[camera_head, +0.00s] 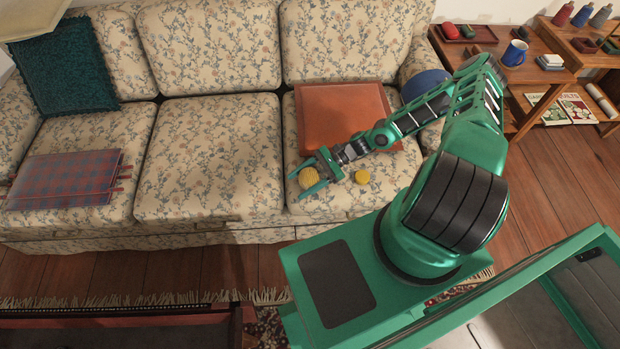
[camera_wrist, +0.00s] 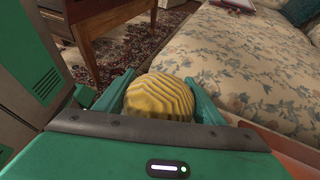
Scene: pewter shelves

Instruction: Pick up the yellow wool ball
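The yellow wool ball (camera_head: 309,178) is round and ridged, at the front of the sofa's right seat cushion in the head view. My gripper (camera_head: 312,176) reaches it from the right, with one green finger on each side. In the wrist view the ball (camera_wrist: 158,97) fills the space between the fingers, with no clear gap at either side, so my gripper (camera_wrist: 160,95) looks shut on it. I cannot tell whether the ball still touches the cushion. The ball's underside is hidden by my gripper in the wrist view.
A smaller yellow thing (camera_head: 362,176) lies on the cushion just right of my gripper. A flat orange-brown cushion or box (camera_head: 338,112) lies behind. A plaid folded item (camera_head: 66,180) is on the left seat; the middle seat (camera_head: 212,155) is clear. A wooden shelf (camera_head: 530,75) stands at right.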

